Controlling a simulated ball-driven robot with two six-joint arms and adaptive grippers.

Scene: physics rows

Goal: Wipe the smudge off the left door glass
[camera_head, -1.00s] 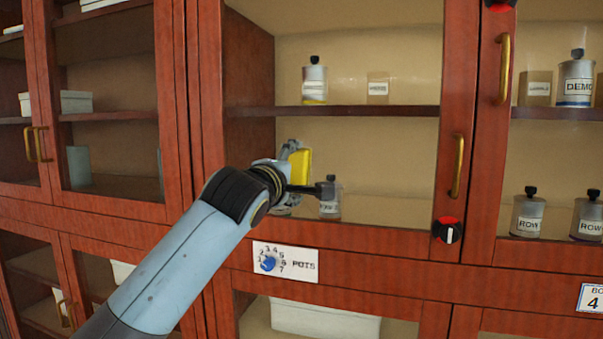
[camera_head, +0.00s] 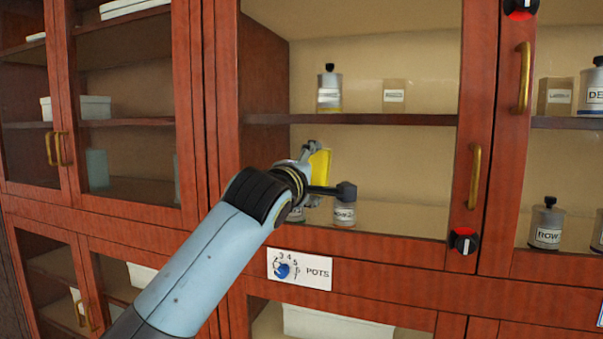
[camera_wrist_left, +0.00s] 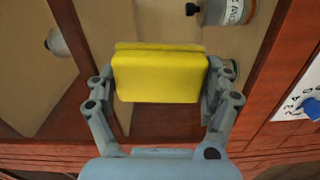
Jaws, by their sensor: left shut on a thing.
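My left gripper (camera_head: 310,168) is in front of the left part of the middle door glass (camera_head: 400,165) in the head view. It is shut on a yellow sponge (camera_head: 321,166). In the left wrist view the sponge (camera_wrist_left: 160,75) sits between both fingers of the gripper (camera_wrist_left: 160,85), its broad face toward the camera. The sponge is close to the glass, but I cannot tell whether it touches. I cannot make out a smudge; the arm and sponge hide part of the pane. My right gripper is not in view.
Behind the glass stand labelled canisters (camera_head: 329,88) and a small box (camera_head: 394,96). A brass handle (camera_head: 474,177) and a red-and-black knob (camera_head: 464,241) stick out at the right. A POTS dial panel (camera_head: 299,269) is on the rail below. More glass doors (camera_head: 125,90) lie left.

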